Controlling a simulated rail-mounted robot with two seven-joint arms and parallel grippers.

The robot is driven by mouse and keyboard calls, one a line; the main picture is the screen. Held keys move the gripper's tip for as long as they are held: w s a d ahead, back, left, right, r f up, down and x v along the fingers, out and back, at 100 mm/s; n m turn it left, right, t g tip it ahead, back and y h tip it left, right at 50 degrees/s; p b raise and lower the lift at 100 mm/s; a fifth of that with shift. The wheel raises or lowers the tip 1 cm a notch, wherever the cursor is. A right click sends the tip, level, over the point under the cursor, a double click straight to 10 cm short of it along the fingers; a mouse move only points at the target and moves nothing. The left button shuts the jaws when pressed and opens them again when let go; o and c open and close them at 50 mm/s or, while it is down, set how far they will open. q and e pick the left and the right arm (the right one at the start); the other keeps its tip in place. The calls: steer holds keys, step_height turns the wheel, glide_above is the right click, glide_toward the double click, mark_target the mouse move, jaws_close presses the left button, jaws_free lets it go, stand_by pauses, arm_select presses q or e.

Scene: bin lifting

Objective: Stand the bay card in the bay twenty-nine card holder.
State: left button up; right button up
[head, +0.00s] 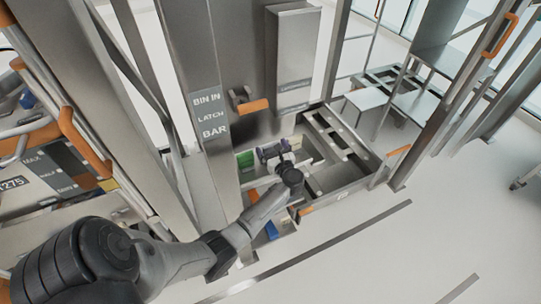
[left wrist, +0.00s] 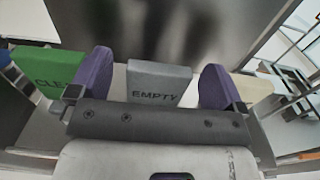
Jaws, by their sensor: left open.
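My left gripper (head: 274,150) is open at the foot of the grey column in the head view. In the left wrist view its two purple fingers (left wrist: 157,76) stand on either side of a grey card marked EMPTY (left wrist: 159,82), with a gap on each side. A green card (left wrist: 38,66), its lettering partly cut off, stands to the left; it also shows in the head view (head: 245,159). A pale cream card (left wrist: 252,86) is partly hidden behind the right finger. I cannot make out a holder marked twenty-nine. My right gripper is not in view.
A column plate (head: 210,115) reads BIN IN LATCH BAR, beside an orange-ended handle (head: 255,106). A grey metal tray frame (head: 365,160) lies right of the gripper. Upright posts (head: 430,90) stand at right. The pale floor (head: 440,235) is open at front right.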

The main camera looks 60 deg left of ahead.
arm_select(q)
steer(key=shift+w+a, duration=0.1)
steer(key=shift+a, duration=0.5)
steer(key=c, duration=1.4)
steer(key=shift+o, duration=0.2)
steer(key=shift+r, duration=0.1)
